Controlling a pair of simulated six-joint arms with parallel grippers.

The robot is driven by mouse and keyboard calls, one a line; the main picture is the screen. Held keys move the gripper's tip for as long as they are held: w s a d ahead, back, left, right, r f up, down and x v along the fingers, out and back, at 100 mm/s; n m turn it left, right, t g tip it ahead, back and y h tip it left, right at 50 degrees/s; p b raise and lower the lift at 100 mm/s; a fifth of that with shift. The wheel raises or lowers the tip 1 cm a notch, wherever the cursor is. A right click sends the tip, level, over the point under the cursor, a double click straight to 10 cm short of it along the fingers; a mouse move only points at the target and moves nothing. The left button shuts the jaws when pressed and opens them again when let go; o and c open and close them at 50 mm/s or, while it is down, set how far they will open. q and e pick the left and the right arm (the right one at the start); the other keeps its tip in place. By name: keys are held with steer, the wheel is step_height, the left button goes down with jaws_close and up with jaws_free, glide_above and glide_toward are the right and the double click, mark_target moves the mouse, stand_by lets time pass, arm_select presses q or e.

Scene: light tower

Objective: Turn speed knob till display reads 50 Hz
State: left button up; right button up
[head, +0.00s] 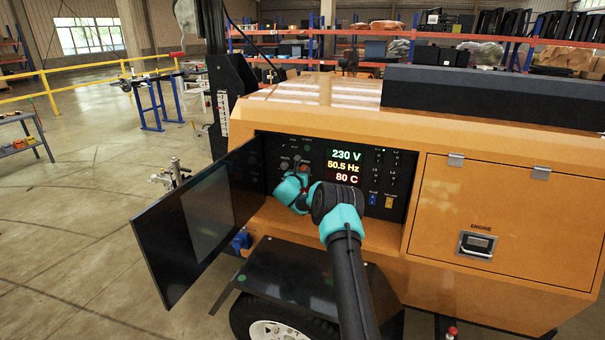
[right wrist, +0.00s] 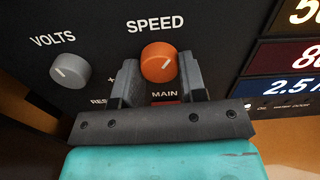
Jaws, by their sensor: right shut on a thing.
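The orange SPEED knob (right wrist: 159,62) is on the black control panel (head: 311,148). Its white pointer line slants up and to the right in the right wrist view. My right gripper (right wrist: 160,76) is shut on the knob, one finger on each side. In the head view my right gripper (head: 299,172) reaches the panel and hides much of the knob. The display (head: 344,167) reads 230 V, 50.5 Hz and 80 C. My left gripper is not in view.
A grey VOLTS knob (right wrist: 70,70) sits left of the SPEED knob. A black panel door (head: 195,222) stands open at the left. A black fender (head: 305,280) is below the panel. A closed ENGINE door (head: 500,215) is at the right.

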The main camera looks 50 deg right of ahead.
steer(key=n, duration=0.7)
stand_by(0.3)
stand_by(0.4)
steer(key=o, duration=0.9)
steer(key=v, duration=1.7)
steer(key=shift+a, duration=0.25)
